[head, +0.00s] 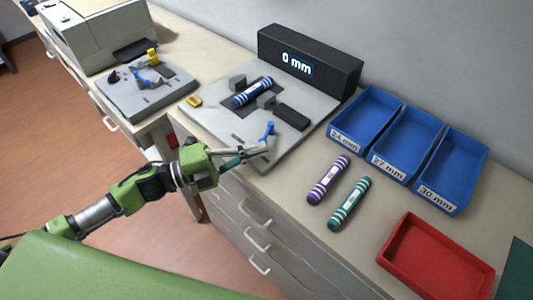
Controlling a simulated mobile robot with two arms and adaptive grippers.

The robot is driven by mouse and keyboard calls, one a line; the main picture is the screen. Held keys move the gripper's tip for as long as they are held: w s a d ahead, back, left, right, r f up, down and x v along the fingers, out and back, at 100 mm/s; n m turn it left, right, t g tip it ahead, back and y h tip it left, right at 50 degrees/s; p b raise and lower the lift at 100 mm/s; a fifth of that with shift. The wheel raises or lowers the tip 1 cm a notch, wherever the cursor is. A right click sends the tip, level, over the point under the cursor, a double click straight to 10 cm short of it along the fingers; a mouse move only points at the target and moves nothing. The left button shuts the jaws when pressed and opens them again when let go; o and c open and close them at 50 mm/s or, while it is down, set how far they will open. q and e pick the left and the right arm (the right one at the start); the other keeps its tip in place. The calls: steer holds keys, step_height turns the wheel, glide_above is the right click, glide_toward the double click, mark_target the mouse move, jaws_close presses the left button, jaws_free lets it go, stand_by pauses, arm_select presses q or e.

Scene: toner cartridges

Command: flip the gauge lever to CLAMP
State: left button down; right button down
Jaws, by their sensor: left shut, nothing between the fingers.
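The gauge is a grey plate (213,97) with a black display box (330,70) at its back reading "0 mm". A blue-and-white striped cartridge (253,92) lies on it between two grey blocks (267,101). The lever's position label is not readable. My right gripper is not in view.
Purple (328,180) and teal (349,204) striped cartridges lie on the counter to the right. Behind them stand blue bins labelled 24 mm (348,137), 27 mm (388,163) and 30 mm (437,195). A red tray (397,268) is at front right. Another fixture (150,101) and a printer (98,35) stand left.

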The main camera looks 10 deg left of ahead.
mark_target(240, 139)
arm_select(q)
steer(key=g+b, duration=0.1)
steer(key=a+m+g+h, duration=0.1)
steer(key=a+g+b, duration=0.1)
steer(key=shift+w+a+f+m+b, duration=0.15)
steer(key=shift+w+f+m+b, duration=0.15)
steer(key=shift+w+f+m, duration=0.1)
steer(key=shift+w+a+r+b, duration=0.2)
steer(key=shift+w+a+b, duration=0.1)
steer(key=shift+a+b, duration=0.2)
steer(key=shift+w+a+b, duration=0.65)
steer(key=shift+a+b, duration=0.1)
steer(key=shift+a, duration=0.1)
steer(key=shift+s+d+r, duration=0.1)
steer(key=shift+r, duration=0.05)
